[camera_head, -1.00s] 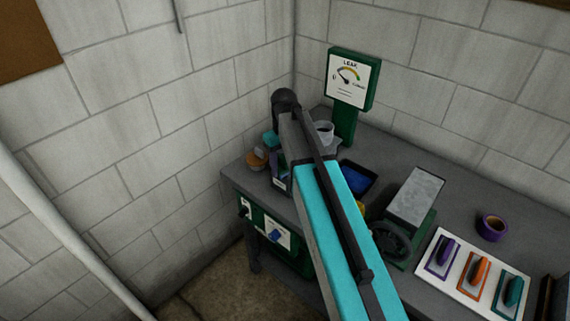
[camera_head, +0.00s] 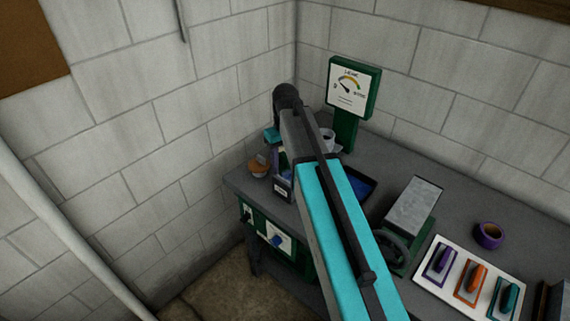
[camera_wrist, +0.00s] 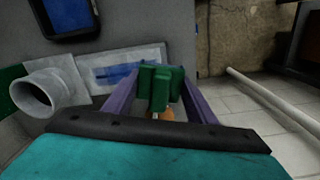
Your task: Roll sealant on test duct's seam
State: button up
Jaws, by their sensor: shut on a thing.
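The test duct (camera_wrist: 83,76) is a pale grey metal piece with a round open collar (camera_wrist: 33,93), at the left in the wrist view. A blue streak of sealant (camera_wrist: 118,73) lies across its flat face. My gripper (camera_wrist: 160,88) has purple fingers and is shut on a tool, seemingly the sealant roller. Green blocks fill the space between the fingertips, with an orange part (camera_wrist: 167,115) below them; the tool's working end is hidden. The gripper is just right of the streak; I cannot tell whether they touch. In the head view my arm hides most of the duct.
A blue-filled tray (camera_head: 357,184) lies on the grey bench (camera_head: 375,160). A green leak gauge (camera_head: 352,88) stands behind. A hand-wheel machine (camera_head: 412,212), a purple ring (camera_head: 489,235) and a white board (camera_head: 440,289) with several coloured tools are at the right. An orange bowl-like thing (camera_head: 258,168) sits at the left edge.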

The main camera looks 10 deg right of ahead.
aim_at(285, 156)
jog(key=shift+r, duration=0.55)
jog(key=shift+r+p, duration=0.3)
jog(key=shift+r, duration=1.2)
jog(key=shift+f, duration=0.15)
